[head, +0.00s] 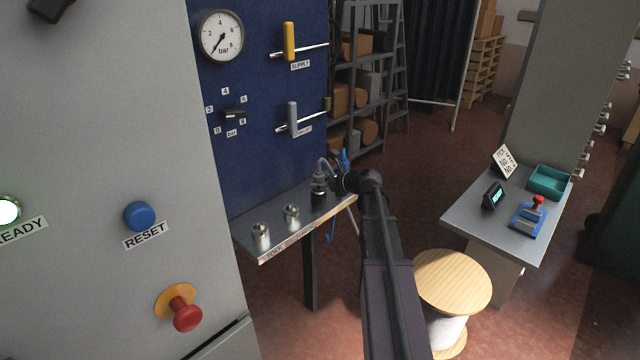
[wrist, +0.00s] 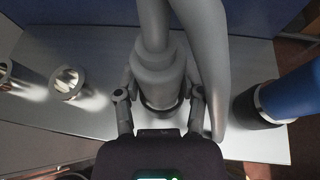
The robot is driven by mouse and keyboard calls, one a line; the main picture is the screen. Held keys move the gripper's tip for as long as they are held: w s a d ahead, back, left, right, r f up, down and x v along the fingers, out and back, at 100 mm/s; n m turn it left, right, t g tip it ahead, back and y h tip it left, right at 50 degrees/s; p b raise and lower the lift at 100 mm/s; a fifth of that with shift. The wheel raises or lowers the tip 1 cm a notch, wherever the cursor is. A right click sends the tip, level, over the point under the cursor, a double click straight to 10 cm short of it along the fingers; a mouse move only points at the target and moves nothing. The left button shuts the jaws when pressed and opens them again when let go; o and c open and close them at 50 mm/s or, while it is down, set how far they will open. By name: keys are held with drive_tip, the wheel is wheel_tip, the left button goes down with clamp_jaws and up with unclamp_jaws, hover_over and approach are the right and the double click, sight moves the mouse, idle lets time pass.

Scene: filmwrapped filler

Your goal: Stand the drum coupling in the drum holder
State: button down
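The drum coupling (wrist: 160,75) is a grey stepped cylinder with a thick grey hose rising from it. In the head view the coupling (head: 319,184) is upright at the shelf's far end, over a dark cylindrical base. My gripper (wrist: 160,90) has one finger on each side of the coupling, close against it, and looks shut on it. The finger contact is partly hidden. In the wrist view a dark ring with a bright lower edge shows under the coupling. I cannot tell if this is a holder's rim or how deep the coupling sits.
Two open metal cups (head: 261,236) (head: 291,216) stand on the grey shelf (head: 275,245), left of the coupling. A blue-handled tool (wrist: 292,95) in a dark collar stands close on the right. The blue panel (head: 262,110) rises behind. A wooden-topped spool (head: 453,280) stands right of my arm.

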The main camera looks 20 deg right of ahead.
drive_tip(key=shift+c, duration=0.6)
unclamp_jaws()
drive_tip(key=shift+f, duration=0.1)
wheel_tip(320, 180, up, 10)
drive_tip(key=p, duration=1)
